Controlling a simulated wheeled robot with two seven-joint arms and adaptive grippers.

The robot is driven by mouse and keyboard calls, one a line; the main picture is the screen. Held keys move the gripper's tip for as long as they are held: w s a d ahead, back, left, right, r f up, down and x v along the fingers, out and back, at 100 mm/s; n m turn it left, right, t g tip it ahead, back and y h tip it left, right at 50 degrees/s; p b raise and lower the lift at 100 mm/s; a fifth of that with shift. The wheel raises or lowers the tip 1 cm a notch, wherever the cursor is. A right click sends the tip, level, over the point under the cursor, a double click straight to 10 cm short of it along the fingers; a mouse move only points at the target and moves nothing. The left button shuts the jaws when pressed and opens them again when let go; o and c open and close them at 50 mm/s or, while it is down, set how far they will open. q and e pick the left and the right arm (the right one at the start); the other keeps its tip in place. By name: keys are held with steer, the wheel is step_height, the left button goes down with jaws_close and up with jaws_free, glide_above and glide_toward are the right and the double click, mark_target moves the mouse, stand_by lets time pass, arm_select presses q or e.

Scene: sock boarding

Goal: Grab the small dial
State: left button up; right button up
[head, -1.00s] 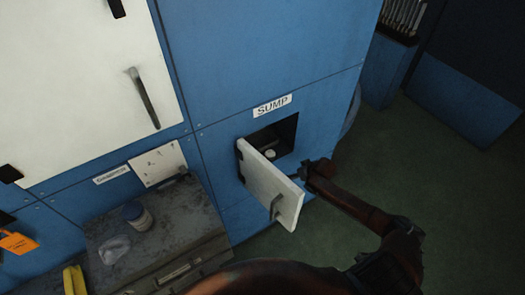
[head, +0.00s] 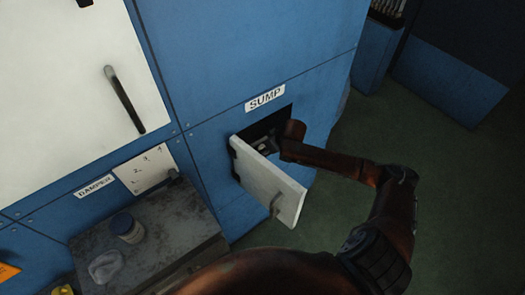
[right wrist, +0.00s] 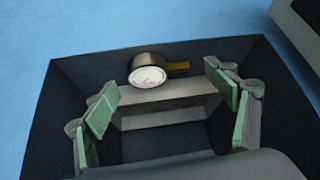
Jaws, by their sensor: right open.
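The small dial (right wrist: 147,76) is a round white-faced gauge with a dark rim and a brass stem on its right. In the right wrist view it sits at the back of the dark sump recess, on a grey ledge (right wrist: 170,112). My right gripper (right wrist: 168,98) is open, its green-padded fingers spread to either side, with the dial beyond and between them, not touched. In the head view my right gripper (head: 268,144) reaches into the recess and mostly hides the dial. My left gripper is not in view.
A grey cabinet top (head: 165,225) at the lower left holds a blue-lidded jar (head: 127,228) and a crumpled clear item (head: 105,265). Green floor (head: 440,190) is free to the right.

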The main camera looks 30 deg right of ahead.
steer(key=shift+w+a+f, duration=0.1)
steer(key=shift+w+f, duration=0.25)
steer(key=shift+f, duration=0.2)
steer(key=shift+c, duration=0.3)
steer(key=c, duration=1.2)
steer(key=shift+r, duration=0.1)
steer(key=shift+c, duration=0.2)
